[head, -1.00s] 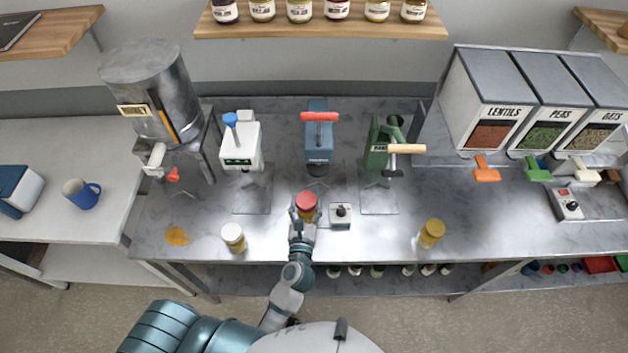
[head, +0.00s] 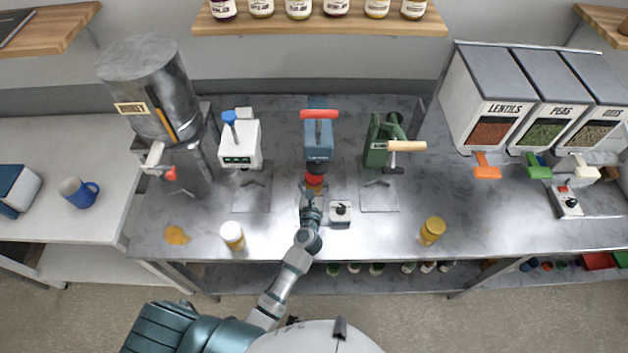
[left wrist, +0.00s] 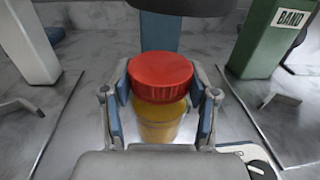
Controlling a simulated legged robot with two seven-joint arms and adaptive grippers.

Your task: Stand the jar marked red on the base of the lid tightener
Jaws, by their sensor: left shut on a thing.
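The jar with the red lid (head: 315,180) holds something yellow and is upright; it fills the middle of the left wrist view (left wrist: 160,78). My left gripper (head: 313,189) is shut around it, a finger on each side. The jar is beneath the head of the blue machine with a red handle (head: 318,140), over its base plate, at the front of the head. Its label is too small to read surely. The plate is mostly hidden by jar and arm; I cannot tell whether the jar touches it. My right gripper is not in view.
A white machine (head: 240,145) stands to the left and a green one (head: 378,140) to the right. A small box with a black knob (head: 340,212) is close to the right of my gripper. A white-lidded jar (head: 232,236) and a yellow-lidded jar (head: 432,231) stand near the front edge.

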